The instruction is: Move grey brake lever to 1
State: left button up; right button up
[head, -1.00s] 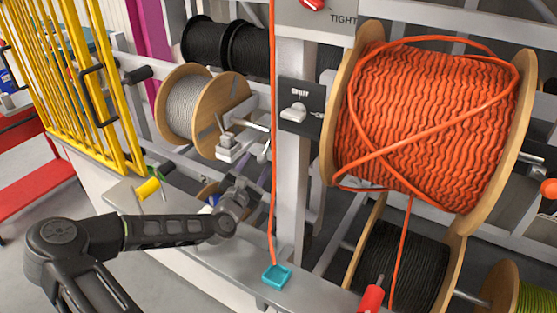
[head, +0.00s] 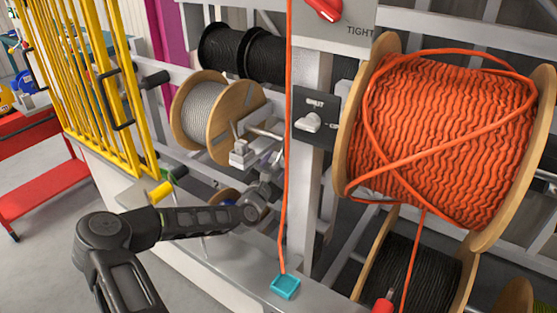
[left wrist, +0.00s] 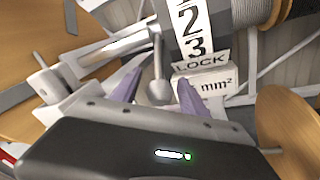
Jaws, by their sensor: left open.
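The grey brake lever (left wrist: 160,90) shows in the left wrist view as a thin rod with a rounded knob. Its knob is beside LOCK on the white scale plate (left wrist: 195,35), where 2 and 3 show; 1 is out of frame. My left gripper (left wrist: 155,97) is open, with one purple finger on each side of the knob; contact is not clear. In the head view my left gripper (head: 270,168) is just below the pale brake block (head: 243,154) by the grey cable reel (head: 207,117). The lever is too small to make out there. My right gripper is out of view.
An orange cable (head: 284,200) hangs just right of my left gripper to a teal block (head: 286,286). A black panel with a grey switch (head: 310,122) is on the post. The large orange reel (head: 440,140) fills the right. Yellow bars (head: 85,85) stand left.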

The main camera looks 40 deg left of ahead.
pick_arm(q)
jog(key=shift+x, duration=0.85)
grip_shut()
dwell(0.8)
